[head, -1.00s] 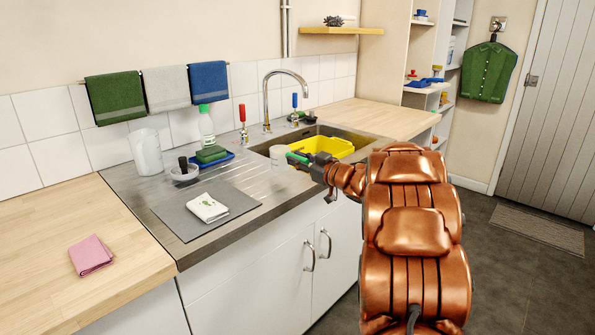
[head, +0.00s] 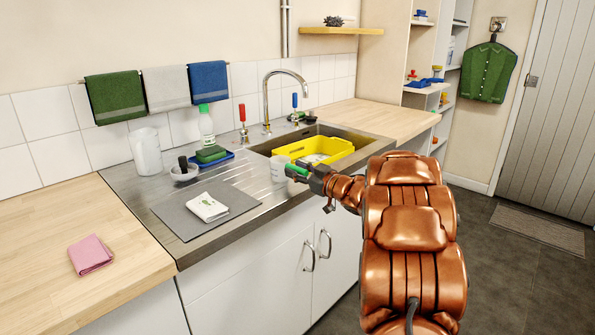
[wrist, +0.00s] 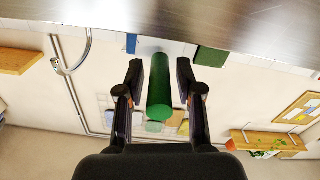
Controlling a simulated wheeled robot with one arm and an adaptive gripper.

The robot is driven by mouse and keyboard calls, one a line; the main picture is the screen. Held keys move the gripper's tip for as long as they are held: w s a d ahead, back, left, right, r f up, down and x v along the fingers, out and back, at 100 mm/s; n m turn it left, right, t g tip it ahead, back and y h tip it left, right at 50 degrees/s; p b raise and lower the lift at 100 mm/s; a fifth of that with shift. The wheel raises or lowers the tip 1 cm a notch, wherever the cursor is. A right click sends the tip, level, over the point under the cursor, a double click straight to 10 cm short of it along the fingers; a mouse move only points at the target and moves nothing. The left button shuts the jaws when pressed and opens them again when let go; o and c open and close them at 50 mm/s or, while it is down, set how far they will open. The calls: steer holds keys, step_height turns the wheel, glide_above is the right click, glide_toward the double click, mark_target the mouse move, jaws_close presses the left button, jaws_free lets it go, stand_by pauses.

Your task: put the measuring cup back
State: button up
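The measuring cup (head: 281,168) is a small pale translucent cup with a green handle (head: 296,171). It is at the front edge of the sink, left of my gripper (head: 303,173). The cup is held up in front of the yellow basin (head: 340,148), which stands in the sink. The cup's inside is too small to make out.
A larger white jug (head: 147,152), a small bowl (head: 184,171) with a dark item and a blue tray (head: 229,154) with a green sponge stand on the drainer. A grey mat (head: 180,216) bears a folded cloth (head: 208,208). The wooden counter left is mostly clear, with a pink cloth (head: 91,254).

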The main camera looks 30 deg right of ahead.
steer(key=shift+o, duration=0.5)
steer(key=shift+r, duration=0.15)
steer(key=v, duration=1.2)
